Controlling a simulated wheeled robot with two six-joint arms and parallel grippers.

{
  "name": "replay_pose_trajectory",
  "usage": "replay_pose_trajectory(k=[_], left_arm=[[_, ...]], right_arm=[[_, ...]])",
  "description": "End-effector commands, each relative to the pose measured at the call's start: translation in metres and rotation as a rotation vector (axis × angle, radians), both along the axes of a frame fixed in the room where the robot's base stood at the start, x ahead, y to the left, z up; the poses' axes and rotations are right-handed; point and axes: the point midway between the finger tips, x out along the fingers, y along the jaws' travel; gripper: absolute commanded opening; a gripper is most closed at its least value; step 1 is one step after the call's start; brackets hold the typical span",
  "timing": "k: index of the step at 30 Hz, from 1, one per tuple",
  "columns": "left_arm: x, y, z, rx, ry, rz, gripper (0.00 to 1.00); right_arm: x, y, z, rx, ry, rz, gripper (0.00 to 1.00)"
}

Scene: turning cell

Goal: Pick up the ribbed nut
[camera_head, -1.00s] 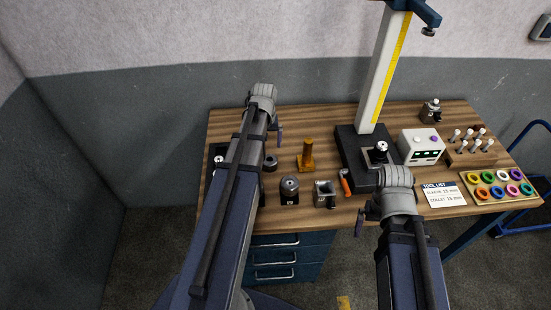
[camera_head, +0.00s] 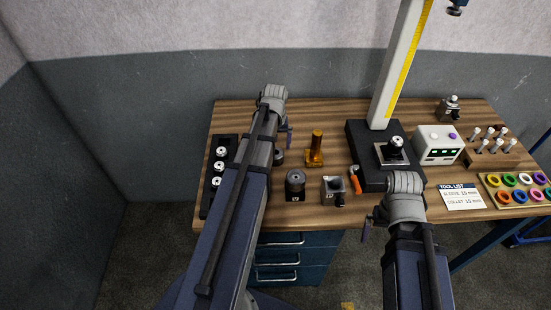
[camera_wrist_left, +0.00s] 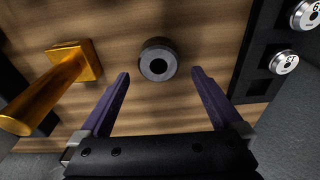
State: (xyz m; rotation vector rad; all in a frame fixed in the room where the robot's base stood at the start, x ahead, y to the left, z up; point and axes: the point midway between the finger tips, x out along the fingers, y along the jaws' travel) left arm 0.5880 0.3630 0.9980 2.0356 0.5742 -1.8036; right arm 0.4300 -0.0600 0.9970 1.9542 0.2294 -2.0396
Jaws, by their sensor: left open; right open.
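A dark grey round nut with a central hole, which I take as the ribbed nut (camera_wrist_left: 158,60), stands on the wooden table in the left wrist view. Its ribs are too small to make out. In the head view a part of the nut (camera_head: 279,157) shows beside my left arm, which hides the rest. My left gripper (camera_wrist_left: 161,74) is open, with its two purple fingers on either side of the nut's near edge and nothing held. My right gripper (camera_head: 371,221) is open and empty over the table's front edge.
A golden post on a square base (camera_head: 316,150) stands right of the nut. A black rack (camera_head: 209,198) with several silver-topped holders lies left. A round dark piece (camera_head: 295,185), a small block (camera_head: 333,190) and an orange-handled tool (camera_head: 355,179) are nearer the front.

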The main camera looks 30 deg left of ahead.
Motion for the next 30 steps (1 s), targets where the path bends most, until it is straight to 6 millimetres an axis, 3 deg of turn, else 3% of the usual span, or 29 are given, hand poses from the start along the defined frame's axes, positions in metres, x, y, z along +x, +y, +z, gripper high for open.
replay_pose_trajectory(k=[1,11,22,30], left_arm=[[0.001,0.0,-0.009,0.0,0.0,0.0,1.0],[0.002,0.001,-0.016,0.0,0.0,0.0,1.0],[0.007,0.002,-0.058,0.0,0.0,0.0,1.0],[0.008,0.002,-0.06,0.0,0.0,0.0,1.0]], right_arm=[[0.0,0.0,-0.009,0.0,0.0,0.0,1.0],[0.0,0.0,-0.016,0.0,0.0,-0.001,1.0],[0.0,0.0,-0.058,0.0,0.0,-0.001,1.0],[0.0,0.0,-0.06,0.0,0.0,-0.001,1.0]])
